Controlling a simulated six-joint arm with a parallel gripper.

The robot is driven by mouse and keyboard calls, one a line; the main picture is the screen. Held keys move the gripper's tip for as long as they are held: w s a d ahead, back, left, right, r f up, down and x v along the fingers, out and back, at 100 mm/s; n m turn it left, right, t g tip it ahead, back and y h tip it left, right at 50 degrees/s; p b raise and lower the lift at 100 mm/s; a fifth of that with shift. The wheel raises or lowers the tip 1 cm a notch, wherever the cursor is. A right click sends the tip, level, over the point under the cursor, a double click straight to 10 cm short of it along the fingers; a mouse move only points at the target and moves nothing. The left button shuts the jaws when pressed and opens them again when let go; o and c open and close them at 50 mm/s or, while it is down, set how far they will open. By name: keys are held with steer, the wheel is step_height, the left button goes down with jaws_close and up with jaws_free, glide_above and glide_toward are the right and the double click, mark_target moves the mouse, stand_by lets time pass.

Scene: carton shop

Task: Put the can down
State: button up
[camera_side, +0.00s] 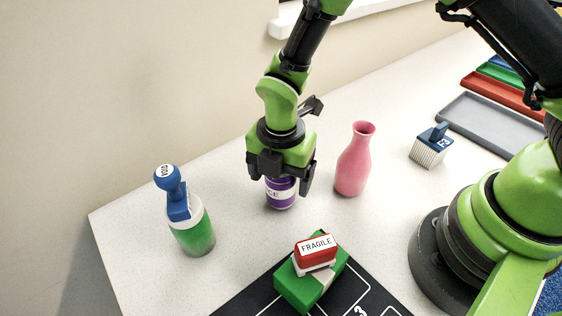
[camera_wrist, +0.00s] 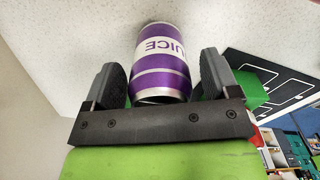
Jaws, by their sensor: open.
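The can is purple and silver with a white band lettered as juice. In the side view the can (camera_side: 281,194) stands upright on the pale table, its upper part hidden by my gripper (camera_side: 282,184). My gripper points down over it with a finger on either side. In the wrist view the can (camera_wrist: 161,62) lies between the two grey fingers of my gripper (camera_wrist: 162,82). The fingers are open, with a visible gap beside the can on the right; whether the left finger touches it I cannot tell.
A pink vase (camera_side: 354,160) stands close right of my gripper. In front, a green box (camera_side: 300,288) bears a red FRAGILE stamp (camera_side: 316,249) on a black mat (camera_side: 250,297).

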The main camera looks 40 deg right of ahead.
step_height(320, 180, up, 12)
steer(key=shift+r, duration=0.1)
steer(key=s+d+r+m+t+y, duration=0.1)
steer(key=s+d+r+m+t, duration=0.15)
steer(key=r+m, duration=0.3)
steer(key=s+d+r+m+t+y, duration=0.1)
steer(key=s+d+r+m, duration=0.1)
steer(key=d+r+m, duration=0.4)
steer(key=s+d+r+m+t, duration=0.1)
steer(key=s+m+t, duration=0.1)
steer(key=s+m, duration=0.3)
steer(key=s+d+r+m+t, duration=0.1)
steer(key=s+m, duration=0.4)
steer(key=m, duration=0.6)
steer(key=shift+s+d+r+t, duration=0.15)
steer(key=shift+d+r+t, duration=0.2)
steer(key=shift+r, duration=0.1)
